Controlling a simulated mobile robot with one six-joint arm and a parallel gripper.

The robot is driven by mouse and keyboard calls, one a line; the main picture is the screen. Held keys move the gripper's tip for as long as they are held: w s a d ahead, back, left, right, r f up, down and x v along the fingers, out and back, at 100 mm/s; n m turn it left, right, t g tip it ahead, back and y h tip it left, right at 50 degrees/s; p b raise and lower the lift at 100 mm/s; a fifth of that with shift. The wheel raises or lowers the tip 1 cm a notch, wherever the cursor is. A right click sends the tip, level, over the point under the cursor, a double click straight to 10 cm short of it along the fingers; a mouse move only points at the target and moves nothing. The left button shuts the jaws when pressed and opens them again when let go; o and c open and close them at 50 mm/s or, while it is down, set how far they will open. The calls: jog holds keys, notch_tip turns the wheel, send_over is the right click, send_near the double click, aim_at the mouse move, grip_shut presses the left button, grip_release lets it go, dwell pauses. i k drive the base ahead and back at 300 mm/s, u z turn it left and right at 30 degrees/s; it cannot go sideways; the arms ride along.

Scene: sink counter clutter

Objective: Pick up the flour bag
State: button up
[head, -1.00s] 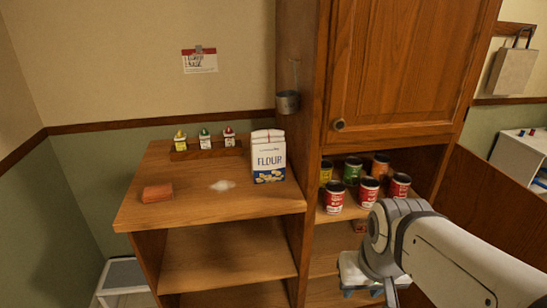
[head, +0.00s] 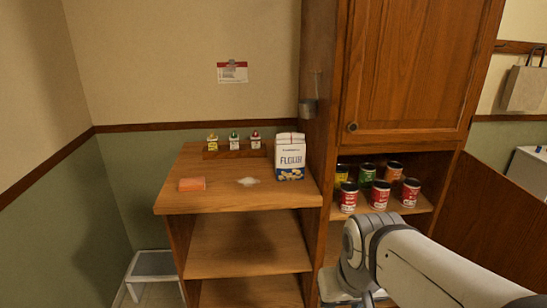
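My arm comes in from the lower right of the head view, well to the right of and nearer than the bag. My gripper's fingers are not visible; the arm's end runs off the bottom edge of the picture.
An orange block (head: 192,184) and a white powder patch (head: 248,181) lie left of the bag. A small rack (head: 223,153) with three little containers stands behind. Several cans (head: 381,195) fill the cabinet shelf right. A stool (head: 152,263) stands lower left.

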aim_at(289, 148)
jog(key=i, duration=1.05)
jog(key=u, duration=0.05)
